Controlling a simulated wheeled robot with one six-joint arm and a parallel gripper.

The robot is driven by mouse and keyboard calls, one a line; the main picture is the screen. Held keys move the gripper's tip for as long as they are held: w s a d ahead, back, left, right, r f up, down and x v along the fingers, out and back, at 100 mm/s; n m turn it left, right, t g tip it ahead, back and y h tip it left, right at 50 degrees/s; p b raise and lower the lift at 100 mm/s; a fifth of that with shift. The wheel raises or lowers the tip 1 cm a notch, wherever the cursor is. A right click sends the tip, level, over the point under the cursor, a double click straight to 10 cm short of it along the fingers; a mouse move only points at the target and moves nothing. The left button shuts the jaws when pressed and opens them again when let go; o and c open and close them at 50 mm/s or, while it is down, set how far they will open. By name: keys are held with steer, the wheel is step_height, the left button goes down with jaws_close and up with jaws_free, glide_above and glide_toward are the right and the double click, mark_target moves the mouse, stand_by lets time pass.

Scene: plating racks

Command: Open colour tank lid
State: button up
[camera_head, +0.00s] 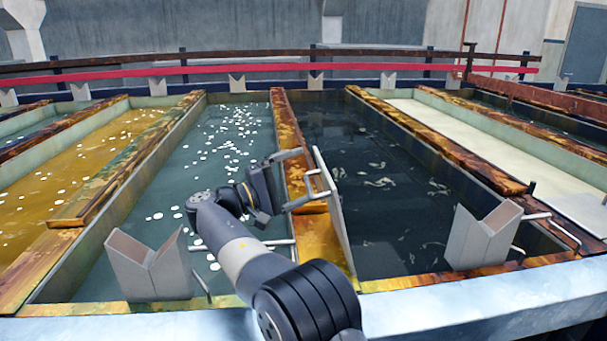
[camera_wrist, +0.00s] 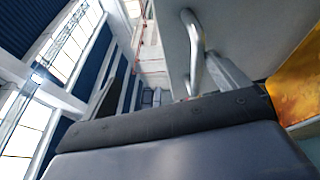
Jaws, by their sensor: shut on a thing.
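The colour tank lid (camera_head: 334,208) is a thin pale grey panel. It stands nearly upright, tilted a little, along the rusty divider at the left side of a tank of dark liquid (camera_head: 400,205). Its bar handle (camera_head: 314,184) faces left. My gripper (camera_head: 309,178) reaches in from the left and is shut on this handle. In the wrist view the lid (camera_wrist: 245,35) fills the upper right, with the curved metal handle (camera_wrist: 191,50) in front of it. The exact finger contact is partly hidden there.
A teal tank with white floating spots (camera_head: 225,150) lies left of the divider (camera_head: 287,140), and a yellow tank (camera_head: 75,165) further left. Grey V-shaped supports (camera_head: 150,262) (camera_head: 483,235) stand on the front rim. A red rail (camera_head: 250,69) runs behind.

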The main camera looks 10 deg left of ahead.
steer(key=shift+s+a+r, duration=0.45)
steer(key=shift+c, duration=0.2)
steer(key=shift+s+a+f, duration=0.1)
steer(key=shift+s+a, duration=0.15)
steer(key=shift+a, duration=0.05)
steer(key=c, duration=0.5)
steer(key=shift+s+a, duration=0.35)
steer(key=shift+s, duration=0.15)
steer(key=c, duration=0.4)
steer(key=s+a+f+p, duration=0.1)
steer(key=s+a+f, duration=0.2)
steer(key=a, duration=0.1)
steer(key=shift+s, duration=0.3)
steer(key=shift+f, duration=0.15)
steer(key=shift+p, duration=0.3)
